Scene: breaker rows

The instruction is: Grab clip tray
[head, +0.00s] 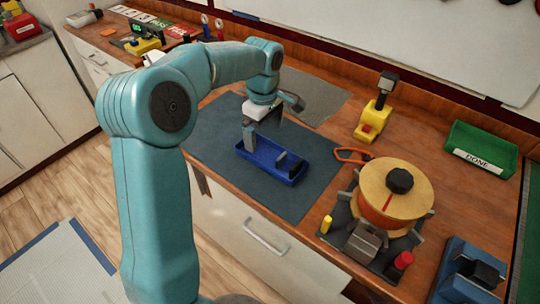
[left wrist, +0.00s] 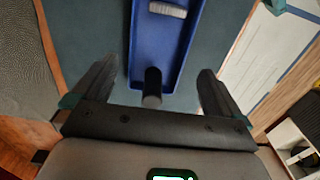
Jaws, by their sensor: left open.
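The clip tray, a blue open tray (head: 263,166), lies on the dark mat in the head view, with small dark and grey pieces inside. In the left wrist view the tray (left wrist: 190,40) runs away from me, its near end between my fingers. A black upright post (left wrist: 152,82) stands at that near end, and a grey piece (left wrist: 168,10) lies farther in. My left gripper (head: 268,127) is over the tray's far left end in the head view; in the left wrist view its two fingers (left wrist: 158,88) are spread, with nothing gripped. My right gripper is out of view.
The dark mat (head: 215,130) lies on a wooden bench. To the right are an orange-handled tool (head: 352,155), a round yellow-orange fixture (head: 408,205), a yellow stand (head: 370,125), a green DONE bin (head: 480,148) and a blue device (head: 468,272). The mat's front is clear.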

